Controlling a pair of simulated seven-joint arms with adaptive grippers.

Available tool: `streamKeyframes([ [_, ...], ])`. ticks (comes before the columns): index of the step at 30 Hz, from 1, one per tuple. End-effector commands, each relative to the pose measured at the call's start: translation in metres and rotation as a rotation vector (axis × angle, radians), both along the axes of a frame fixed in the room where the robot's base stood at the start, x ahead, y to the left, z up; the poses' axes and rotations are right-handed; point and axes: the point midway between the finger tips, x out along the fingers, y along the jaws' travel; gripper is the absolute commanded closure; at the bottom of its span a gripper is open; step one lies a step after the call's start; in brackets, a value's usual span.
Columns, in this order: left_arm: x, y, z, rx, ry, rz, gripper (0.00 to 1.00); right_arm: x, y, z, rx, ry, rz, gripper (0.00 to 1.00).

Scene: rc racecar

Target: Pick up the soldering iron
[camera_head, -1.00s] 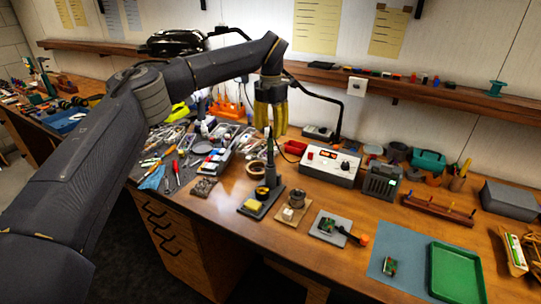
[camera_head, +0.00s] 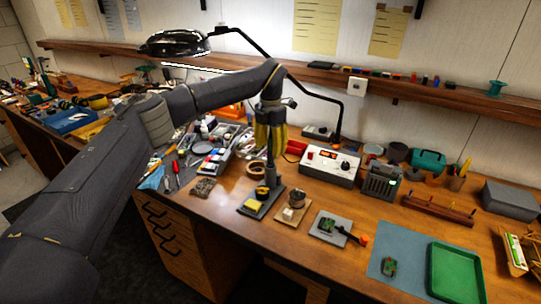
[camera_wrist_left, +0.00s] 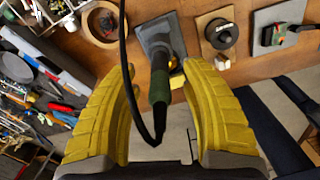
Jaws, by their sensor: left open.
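The soldering iron, with a dark body and green grip (camera_wrist_left: 159,86), stands upright in its stand. In the wrist view, its black cable loops beside it between my yellow fingers. The stand has a dark grey base (camera_head: 253,209) with a yellow sponge, and its base also shows in the wrist view (camera_wrist_left: 152,36). My left gripper (camera_head: 269,150) is above the stand with its fingers spread on either side of the iron (camera_head: 270,168). It is open, and a gap shows on both sides of the grip. My right gripper is not in view.
A white soldering station (camera_head: 330,167) sits behind and right of the stand. A small board with a round pot (camera_head: 293,208) and a grey plate with a circuit board (camera_head: 333,230) are to its right. Tools and trays clutter the left. A black lamp (camera_head: 175,43) hangs behind my arm.

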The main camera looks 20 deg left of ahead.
Motion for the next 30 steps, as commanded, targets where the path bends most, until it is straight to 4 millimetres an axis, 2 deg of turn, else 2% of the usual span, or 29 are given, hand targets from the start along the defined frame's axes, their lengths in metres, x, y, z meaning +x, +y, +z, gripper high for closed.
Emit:
streamKeyframes([
  [4, 0.0, 0.0001, 0.0002, 0.0, 0.0, 0.0, 0.54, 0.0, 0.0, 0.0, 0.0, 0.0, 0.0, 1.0],
  [16, 0.0, 0.0001, 0.0003, 0.0, 0.0, 0.0, 1.0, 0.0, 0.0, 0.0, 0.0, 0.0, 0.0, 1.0],
  [30, 0.0001, 0.0, 0.0005, 0.0, 0.0, 0.0, 1.0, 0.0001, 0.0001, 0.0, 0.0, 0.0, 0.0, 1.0],
])
